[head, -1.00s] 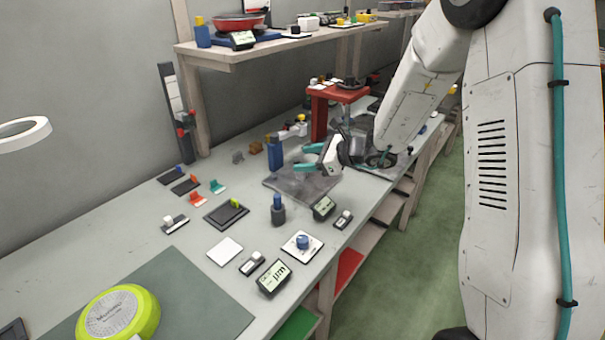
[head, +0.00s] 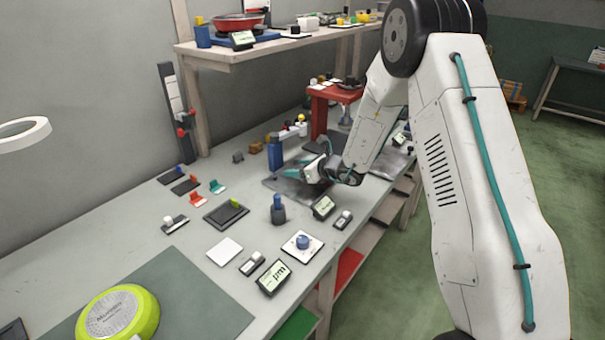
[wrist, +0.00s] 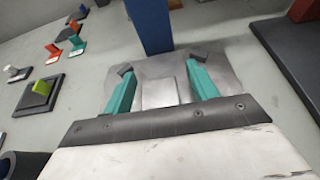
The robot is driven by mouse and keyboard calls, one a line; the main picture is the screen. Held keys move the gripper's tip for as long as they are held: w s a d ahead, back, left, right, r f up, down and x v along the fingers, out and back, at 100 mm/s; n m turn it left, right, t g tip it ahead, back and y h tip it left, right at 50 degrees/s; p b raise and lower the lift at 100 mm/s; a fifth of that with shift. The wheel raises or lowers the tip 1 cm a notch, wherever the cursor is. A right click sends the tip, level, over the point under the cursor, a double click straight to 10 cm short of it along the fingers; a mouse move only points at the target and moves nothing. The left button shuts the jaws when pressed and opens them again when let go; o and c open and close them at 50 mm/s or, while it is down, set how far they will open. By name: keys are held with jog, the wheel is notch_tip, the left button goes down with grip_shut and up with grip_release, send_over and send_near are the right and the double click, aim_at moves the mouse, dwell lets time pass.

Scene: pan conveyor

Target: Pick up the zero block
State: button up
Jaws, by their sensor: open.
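My gripper (head: 300,170) is low over the dark grey plate (head: 285,190), beside a blue upright block (head: 276,152). In the wrist view its two teal fingers (wrist: 160,90) are spread apart. A pale, plain square (wrist: 160,92) shows between them, over the mottled plate (wrist: 120,75); it may be the zero block, but I cannot tell for sure. No finger visibly grips it. The blue block (wrist: 150,25) stands just beyond the fingertips. In the head view my gripper and wrist hide whatever lies between the fingers.
A red stand (head: 330,95) is behind my gripper. Small grey (head: 238,157) and brown (head: 256,148) blocks sit left of the blue block. A dark tray (head: 226,215) with a green piece, a dark round holder (head: 278,213) and small displays (head: 323,207) are nearer. A shelf (head: 260,48) hangs above.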

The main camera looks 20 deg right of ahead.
jog(key=shift+r, duration=0.1)
grip_shut()
